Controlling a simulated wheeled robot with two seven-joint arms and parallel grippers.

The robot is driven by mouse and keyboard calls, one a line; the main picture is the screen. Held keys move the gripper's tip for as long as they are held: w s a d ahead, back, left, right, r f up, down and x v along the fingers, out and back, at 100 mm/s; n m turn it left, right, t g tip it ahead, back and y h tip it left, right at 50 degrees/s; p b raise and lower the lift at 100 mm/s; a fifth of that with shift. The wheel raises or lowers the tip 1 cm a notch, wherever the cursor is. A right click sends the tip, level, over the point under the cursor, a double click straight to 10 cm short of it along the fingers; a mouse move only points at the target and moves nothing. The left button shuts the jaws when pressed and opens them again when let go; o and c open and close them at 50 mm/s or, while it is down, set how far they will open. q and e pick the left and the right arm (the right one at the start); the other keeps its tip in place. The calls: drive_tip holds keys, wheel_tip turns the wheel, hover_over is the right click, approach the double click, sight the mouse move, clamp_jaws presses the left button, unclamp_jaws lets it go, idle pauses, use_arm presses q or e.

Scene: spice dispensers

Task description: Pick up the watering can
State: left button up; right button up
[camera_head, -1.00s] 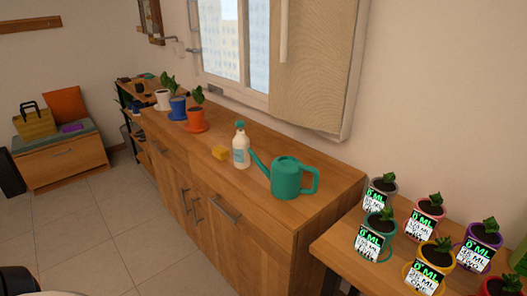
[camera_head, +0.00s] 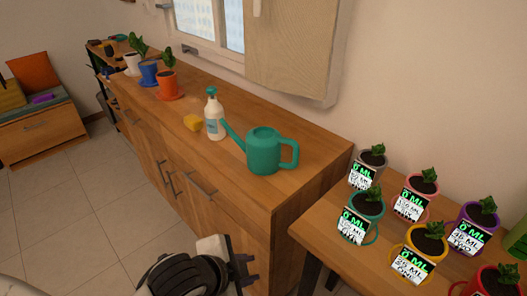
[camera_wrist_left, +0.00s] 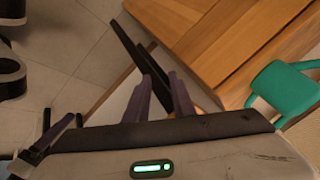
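The green watering can (camera_head: 263,152) stands upright on the wooden cabinet top, spout to the left and handle to the right. It also shows at the right edge of the left wrist view (camera_wrist_left: 284,88), partly cut off. My left gripper (camera_head: 252,268) is in front of the cabinet, below and apart from the can. In the left wrist view, its two fingers (camera_wrist_left: 160,92) stand apart with nothing between them.
A white spray bottle (camera_head: 215,118) and a yellow sponge (camera_head: 193,122) stand left of the can. Potted plants sit farther back. A lower table (camera_head: 312,226) at right holds several labelled pots, such as a grey one (camera_head: 364,174). The floor before the cabinet is clear.

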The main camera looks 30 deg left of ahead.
use_arm(q)
drive_tip(key=w+d+r+m+t, duration=0.2)
drive_tip(key=w+r+m, duration=0.2)
drive_tip(key=w+m, duration=0.25)
drive_tip(key=m+t+h, duration=0.2)
drive_tip(key=m+t, duration=0.2)
drive_tip(key=m, duration=1.7)
approach(295, 154)
drive_tip(key=x, duration=0.4)
drive_tip(key=shift+w+d+f, duration=0.15)
drive_tip(key=shift+d+f, duration=0.05)
drive_tip(key=shift+d, duration=0.05)
drive_tip(key=shift+a+b+x, duration=0.1)
drive_tip(key=shift+b+x, duration=0.1)
drive_tip(key=shift+x, duration=1.4)
drive_tip(key=shift+a+b+x, duration=0.15)
drive_tip(key=shift+x, duration=1.4)
drive_tip(key=shift+w+r, duration=0.1)
clamp_jaws()
